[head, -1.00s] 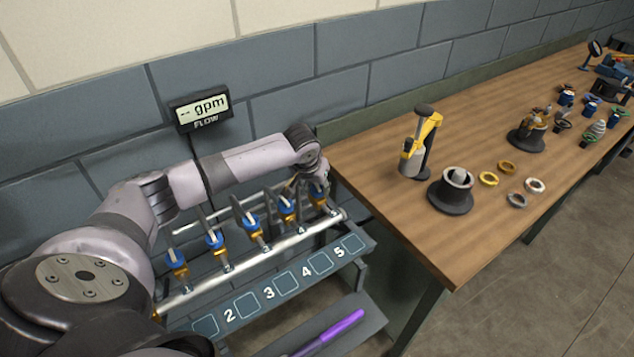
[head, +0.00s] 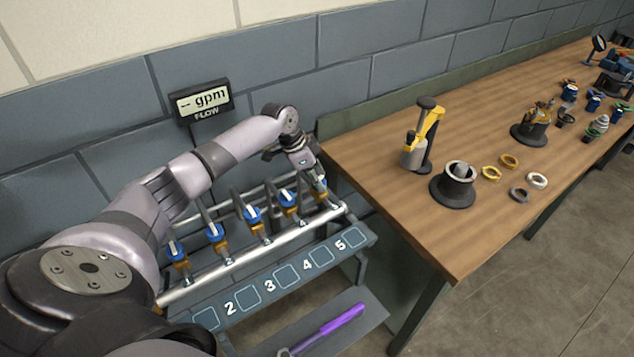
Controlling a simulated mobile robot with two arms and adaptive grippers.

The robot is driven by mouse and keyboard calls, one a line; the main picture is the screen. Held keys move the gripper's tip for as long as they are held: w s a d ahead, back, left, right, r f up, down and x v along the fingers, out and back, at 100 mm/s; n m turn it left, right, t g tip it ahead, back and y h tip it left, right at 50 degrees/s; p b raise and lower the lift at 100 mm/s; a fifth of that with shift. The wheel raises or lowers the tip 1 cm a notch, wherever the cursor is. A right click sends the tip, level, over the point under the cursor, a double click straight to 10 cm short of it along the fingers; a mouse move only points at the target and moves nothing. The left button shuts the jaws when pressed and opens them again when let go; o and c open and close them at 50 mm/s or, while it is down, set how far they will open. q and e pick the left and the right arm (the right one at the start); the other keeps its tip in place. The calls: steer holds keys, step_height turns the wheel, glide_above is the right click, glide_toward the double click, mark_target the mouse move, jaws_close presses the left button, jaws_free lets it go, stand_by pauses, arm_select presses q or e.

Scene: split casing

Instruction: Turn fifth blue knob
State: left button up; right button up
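A row of blue knobs on brass valves sits on a silver pipe manifold, above a plate (head: 262,291) with numbered squares. The fifth blue knob (head: 321,184) is at the right end, above the number 5, and is partly covered by my gripper. My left gripper (head: 319,182) reaches in from the left and points down at this knob. Its fingers are small and overlap the knob, so I cannot tell if they grip it. The fourth knob (head: 288,198) and third knob (head: 252,215) stand to its left. My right gripper is not in view.
A wooden table (head: 440,235) stands close on the right, holding a yellow-grey tool (head: 420,137), a dark round holder (head: 453,187) and several rings. A purple bar (head: 342,318) lies on the low shelf.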

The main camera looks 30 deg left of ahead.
arm_select(q)
steer(key=m+g+b, duration=0.1)
steer(key=m+b, duration=0.1)
steer(key=m, duration=0.1)
steer(key=shift+w+a+m+h+b, duration=0.1)
steer(key=shift+w+m+h+b, duration=0.05)
steer(key=shift+m+h+b, duration=0.2)
steer(key=shift+m+g+b, duration=0.3)
steer(key=shift+m+b, duration=0.1)
steer(key=shift+m, duration=0.15)
steer(key=shift+r, duration=0.1)
steer(key=o, duration=1.1)
steer(key=shift+o, duration=0.2)
steer(key=v, duration=1.2)
steer(key=shift+a, duration=0.15)
